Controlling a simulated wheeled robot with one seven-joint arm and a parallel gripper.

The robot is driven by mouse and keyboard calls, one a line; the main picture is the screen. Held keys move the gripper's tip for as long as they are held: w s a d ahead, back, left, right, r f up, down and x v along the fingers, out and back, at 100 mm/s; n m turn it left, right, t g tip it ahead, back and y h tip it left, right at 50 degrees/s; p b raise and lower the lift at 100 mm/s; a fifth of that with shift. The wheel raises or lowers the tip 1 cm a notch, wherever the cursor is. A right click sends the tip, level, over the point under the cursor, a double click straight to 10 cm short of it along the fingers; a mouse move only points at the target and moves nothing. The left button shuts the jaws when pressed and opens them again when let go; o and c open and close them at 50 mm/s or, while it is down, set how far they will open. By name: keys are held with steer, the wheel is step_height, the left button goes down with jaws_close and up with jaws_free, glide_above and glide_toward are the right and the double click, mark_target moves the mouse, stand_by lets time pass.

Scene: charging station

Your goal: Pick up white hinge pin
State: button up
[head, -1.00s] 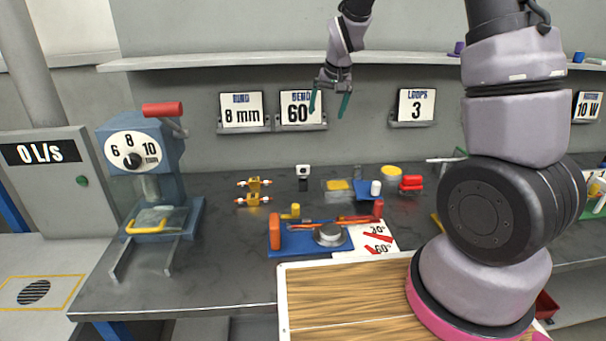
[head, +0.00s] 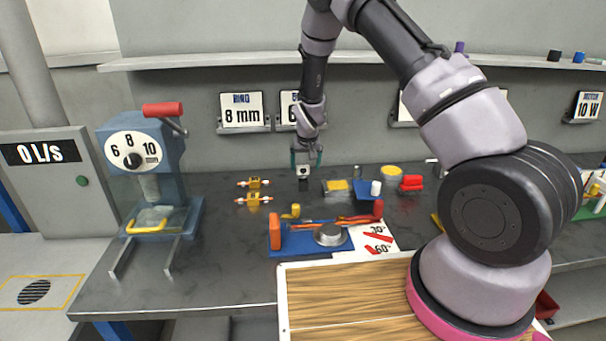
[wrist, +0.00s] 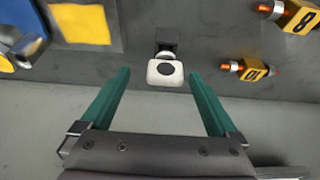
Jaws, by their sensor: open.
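A small white piece (head: 303,170) with a dark round spot on its face sits on a black base towards the back of the bench. In the wrist view this white piece (wrist: 165,73) lies between the two teal fingertips in the picture. My gripper (head: 306,166) is open and points down at it, with no visible contact. My gripper (wrist: 160,76) holds nothing. A white cylinder (head: 376,187) stands by a blue block (head: 364,193) to the right. I cannot tell for certain which white piece is the hinge pin.
Yellow blocks with orange ends (head: 253,183) lie to the left of my gripper. A yellow plate (head: 337,185) and red pieces (head: 411,183) lie to the right. A blue tool board (head: 290,242) is in front. A press (head: 150,170) stands at left.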

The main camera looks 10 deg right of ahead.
mark_target(303, 172)
steer(key=x, duration=0.5)
steer(key=shift+w+a, duration=0.2)
steer(key=shift+a, duration=0.15)
steer(key=shift+c, duration=0.3)
